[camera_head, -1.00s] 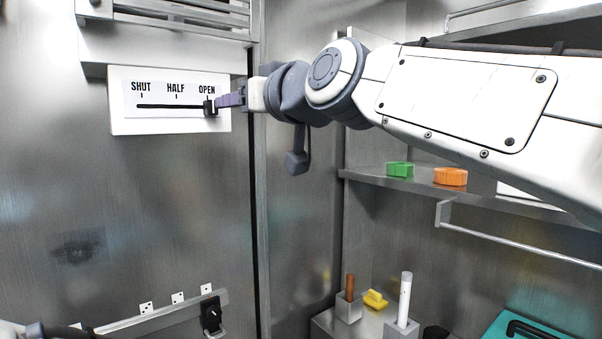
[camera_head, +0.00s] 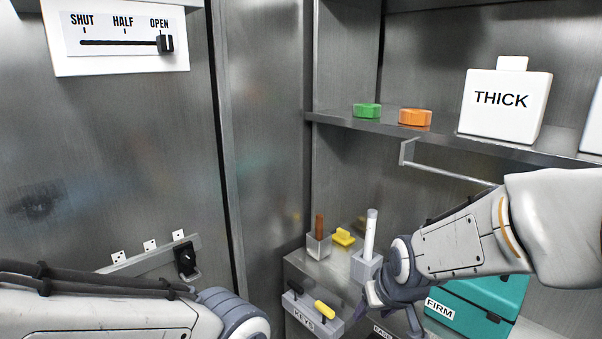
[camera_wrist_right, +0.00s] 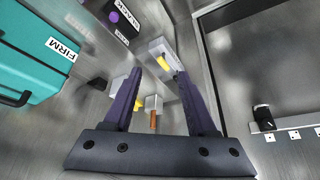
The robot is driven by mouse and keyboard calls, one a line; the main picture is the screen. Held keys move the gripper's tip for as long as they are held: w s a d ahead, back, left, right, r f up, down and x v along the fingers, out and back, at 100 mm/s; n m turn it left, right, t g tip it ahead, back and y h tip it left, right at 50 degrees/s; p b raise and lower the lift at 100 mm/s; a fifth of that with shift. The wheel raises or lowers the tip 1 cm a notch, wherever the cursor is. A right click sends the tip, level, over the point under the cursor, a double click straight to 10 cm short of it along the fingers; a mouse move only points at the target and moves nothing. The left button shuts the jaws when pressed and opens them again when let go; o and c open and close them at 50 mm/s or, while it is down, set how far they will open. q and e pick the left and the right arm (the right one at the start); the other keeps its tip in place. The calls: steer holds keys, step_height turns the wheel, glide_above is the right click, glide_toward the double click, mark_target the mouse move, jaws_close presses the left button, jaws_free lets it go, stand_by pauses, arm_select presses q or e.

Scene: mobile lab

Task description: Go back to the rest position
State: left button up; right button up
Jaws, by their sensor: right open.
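My right gripper (camera_head: 393,308) is low at the right of the middle in the head view, in front of the small shelf corner. In the right wrist view its two dark fingers (camera_wrist_right: 158,76) stand apart with nothing between them. The slider panel (camera_head: 120,60) is at the upper left, and its black knob (camera_head: 165,44) sits at OPEN, clear of the gripper. My left arm comes in at the lower left; its gripper is out of view.
A white holder with a white stick (camera_head: 371,232) stands right behind my right gripper. A teal FIRM case (camera_head: 470,318) lies below the forearm. A THICK container (camera_head: 504,105) stands on the shelf above.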

steer(key=s+d+f+m+g, duration=0.1)
steer(key=s+d+f+g, duration=0.2)
steer(key=s+d+f, duration=0.35)
steer(key=s+a+r+n+g, duration=0.1)
steer(key=s+a+r+n, duration=0.2)
steer(key=s+a, duration=0.5)
steer(key=s+a+r+n+g, duration=0.1)
steer(key=s+a+r+n, duration=0.2)
steer(key=s+a, duration=0.4)
steer(key=shift+s+a+n, duration=0.35)
steer(key=shift+s+n, duration=0.05)
steer(key=shift+n, duration=0.1)
stand_by(1.8)
